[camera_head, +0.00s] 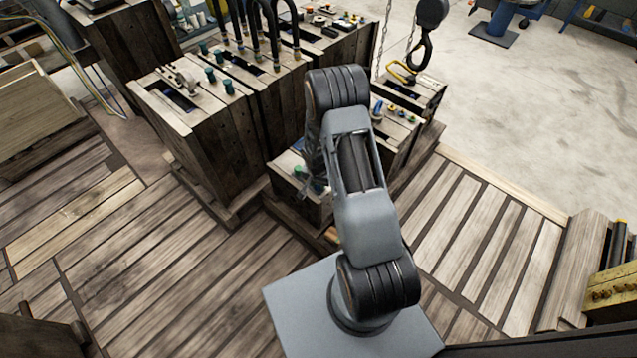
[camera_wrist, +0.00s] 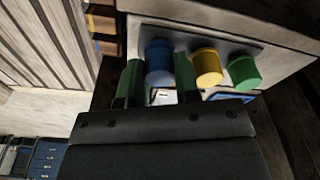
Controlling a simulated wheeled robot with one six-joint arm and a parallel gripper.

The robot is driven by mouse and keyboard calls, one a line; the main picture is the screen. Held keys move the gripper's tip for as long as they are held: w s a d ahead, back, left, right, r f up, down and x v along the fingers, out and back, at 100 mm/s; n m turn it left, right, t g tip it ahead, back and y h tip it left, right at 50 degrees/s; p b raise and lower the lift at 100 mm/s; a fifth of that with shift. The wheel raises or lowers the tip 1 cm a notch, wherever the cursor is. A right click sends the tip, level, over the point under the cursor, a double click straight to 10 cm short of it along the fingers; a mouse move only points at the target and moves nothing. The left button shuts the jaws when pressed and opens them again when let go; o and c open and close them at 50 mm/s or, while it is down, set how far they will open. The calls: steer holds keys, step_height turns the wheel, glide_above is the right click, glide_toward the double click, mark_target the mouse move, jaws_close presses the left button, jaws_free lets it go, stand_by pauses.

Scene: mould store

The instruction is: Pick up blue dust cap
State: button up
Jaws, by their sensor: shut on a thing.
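The blue dust cap (camera_wrist: 158,56) is a short round cap at the upper middle of the wrist view. In the head view my arm covers most of the gripper, and I cannot make out the held cap there.
A yellow cap (camera_wrist: 206,66) stands just right of my right finger, with a green cap (camera_wrist: 243,72) beyond it. In the head view, wooden blocks (camera_head: 206,128) crowd the left and back. A hook (camera_head: 424,50) hangs at the upper right. Plank floor (camera_head: 480,235) is clear at right.

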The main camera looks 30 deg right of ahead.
steer(key=r, duration=0.1)
steer(key=r+p, duration=0.1)
steer(key=r, duration=0.1)
steer(key=shift+s+d+r+p, duration=0.15)
steer(key=shift+d+r+p, duration=0.15)
steer(key=shift+r, duration=0.1)
steer(key=s+d+r+p, duration=0.2)
steer(key=s+d+r, duration=0.1)
steer(key=d+r, duration=0.1)
steer(key=s+d+r+p, duration=0.2)
steer(key=s+d+r, duration=0.1)
steer(key=d, duration=0.4)
steer(key=shift+s+d+r, duration=0.3)
steer(key=shift+r, duration=0.6)
